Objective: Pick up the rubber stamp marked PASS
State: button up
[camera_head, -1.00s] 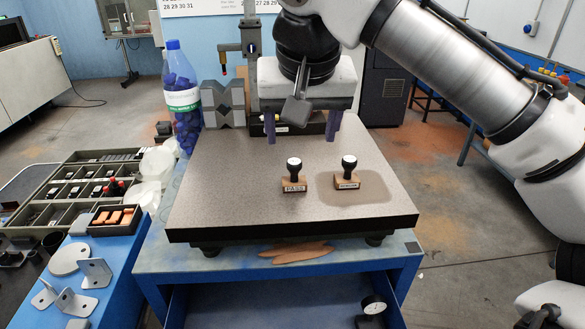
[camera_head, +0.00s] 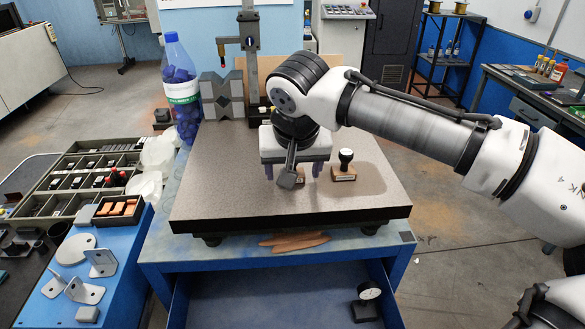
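My gripper (camera_head: 293,175) is low over the middle of the dark-edged surface plate (camera_head: 220,190). Its two purple fingers are wide apart, so it is open. The stamp marked PASS, with a wooden base and a black knob handle with a white top, is almost wholly hidden behind my gripper now. I cannot tell whether the fingers touch it. A second, similar stamp (camera_head: 344,166) stands upright just right of my gripper on a darker patch of the plate. Its label is too small to read.
A bottle of blue caps (camera_head: 180,90) and a grey V-block (camera_head: 222,97) stand at the plate's back left. A gauge stand (camera_head: 250,50) rises behind. A tray of orange pieces (camera_head: 117,211) is left. The plate's front and left are clear.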

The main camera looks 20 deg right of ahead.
jog(key=shift+w+f, duration=0.15)
jog(key=shift+f, duration=0.1)
jog(key=c, duration=1.1)
